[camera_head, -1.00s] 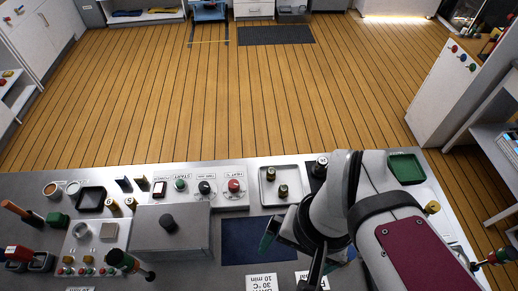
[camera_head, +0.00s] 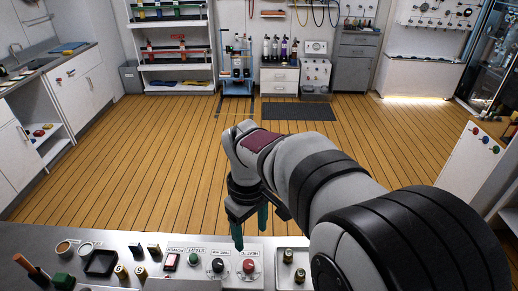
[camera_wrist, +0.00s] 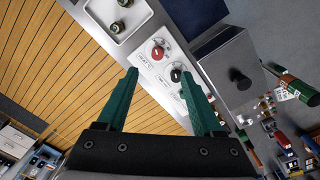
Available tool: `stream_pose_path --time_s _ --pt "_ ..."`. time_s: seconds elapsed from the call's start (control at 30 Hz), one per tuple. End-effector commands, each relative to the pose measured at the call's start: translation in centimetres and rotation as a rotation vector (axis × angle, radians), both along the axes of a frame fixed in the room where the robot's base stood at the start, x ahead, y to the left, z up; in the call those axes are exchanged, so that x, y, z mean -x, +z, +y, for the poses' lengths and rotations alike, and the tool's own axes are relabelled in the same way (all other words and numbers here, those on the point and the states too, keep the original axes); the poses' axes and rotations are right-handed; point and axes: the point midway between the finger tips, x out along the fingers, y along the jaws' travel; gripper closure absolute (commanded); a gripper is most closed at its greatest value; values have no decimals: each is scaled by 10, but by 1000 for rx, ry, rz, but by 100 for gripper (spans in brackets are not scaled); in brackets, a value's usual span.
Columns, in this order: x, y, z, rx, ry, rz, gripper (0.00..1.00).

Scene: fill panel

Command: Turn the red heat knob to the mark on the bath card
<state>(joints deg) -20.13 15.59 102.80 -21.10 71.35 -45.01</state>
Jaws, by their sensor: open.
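The red heat knob (camera_head: 249,266) sits on the white control panel (camera_head: 231,283), at the right of the black time knob (camera_head: 217,265). The red knob also shows in the wrist view (camera_wrist: 157,54), with a dial scale around it too small to read. My gripper (camera_head: 250,230) is open and empty, its green fingers pointing down above and behind the panel in the head view. In the wrist view, the red knob appears beyond the gap between the fingertips (camera_wrist: 159,74), apart from them. The bath card is in neither current view.
A pale tray with two small jars (camera_wrist: 122,27) stands beside the panel. A blue mat (camera_wrist: 196,12) lies nearby.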

Motion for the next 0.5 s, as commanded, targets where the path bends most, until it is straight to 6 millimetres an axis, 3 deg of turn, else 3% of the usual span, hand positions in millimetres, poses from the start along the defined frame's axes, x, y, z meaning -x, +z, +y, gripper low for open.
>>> stream_pose_path --time_s 0.1,0.23,0.5 --pt "-16 -14 15 15 113 -6 32" --pt "-17 -38 15 17 120 -3 32" --pt "-18 -119 12 16 115 -1 32"
